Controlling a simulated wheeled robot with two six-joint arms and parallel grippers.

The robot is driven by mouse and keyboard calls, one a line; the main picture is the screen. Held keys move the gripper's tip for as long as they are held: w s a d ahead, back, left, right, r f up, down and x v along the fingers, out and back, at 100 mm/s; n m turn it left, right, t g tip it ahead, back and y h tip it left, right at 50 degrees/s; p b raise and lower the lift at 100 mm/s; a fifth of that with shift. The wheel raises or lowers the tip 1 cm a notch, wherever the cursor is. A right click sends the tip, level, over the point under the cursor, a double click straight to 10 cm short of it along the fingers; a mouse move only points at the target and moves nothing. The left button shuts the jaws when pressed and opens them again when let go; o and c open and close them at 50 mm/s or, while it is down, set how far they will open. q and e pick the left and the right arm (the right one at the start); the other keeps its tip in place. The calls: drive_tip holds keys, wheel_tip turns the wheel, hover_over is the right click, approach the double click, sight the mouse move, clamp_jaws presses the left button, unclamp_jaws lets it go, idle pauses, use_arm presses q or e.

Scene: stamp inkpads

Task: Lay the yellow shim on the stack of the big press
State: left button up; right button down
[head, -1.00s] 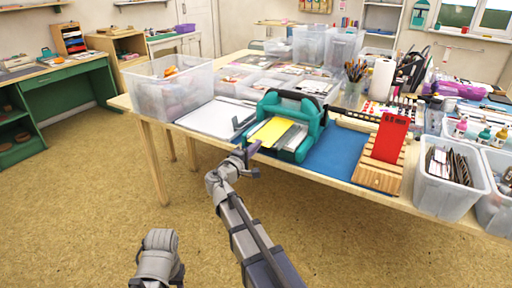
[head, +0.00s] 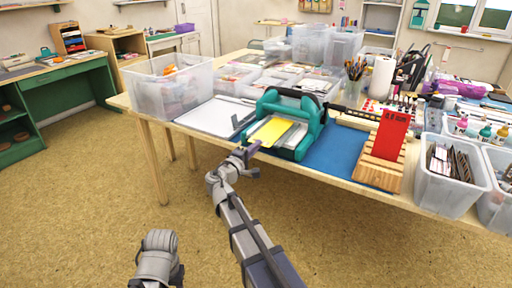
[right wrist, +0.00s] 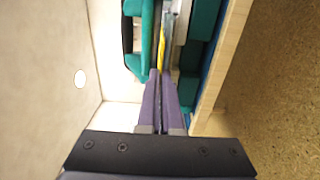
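The big press (head: 312,122) is teal and stands near the table's front edge in the head view. Pale and grey layers of its stack (head: 292,137) show at its front opening. The yellow shim (head: 270,131) is a flat sheet over the stack's left part; I cannot tell whether it touches the layers below. My right gripper (head: 250,150) is at the shim's near end, its fingers close together. In the right wrist view the yellow shim (right wrist: 163,48) shows nearly edge-on, coming from between the fingertips (right wrist: 161,75). My left gripper is out of view.
A red plate (head: 390,135) stands in a wooden rack (head: 378,174) right of a blue mat (head: 335,155). A white tray (head: 212,117) and a clear bin (head: 165,92) are left of the press. Clear bins (head: 448,190) stand at the right.

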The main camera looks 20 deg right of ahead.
drive_tip(key=shift+f, duration=0.25)
idle(0.3)
drive_tip(key=c, duration=1)
unclamp_jaws()
drive_tip(key=shift+v, duration=2.5)
drive_tip(key=shift+s, duration=0.1)
drive_tip(key=v, duration=0.7)
drive_tip(key=shift+s+a, duration=0.25)
drive_tip(key=shift+a, duration=0.05)
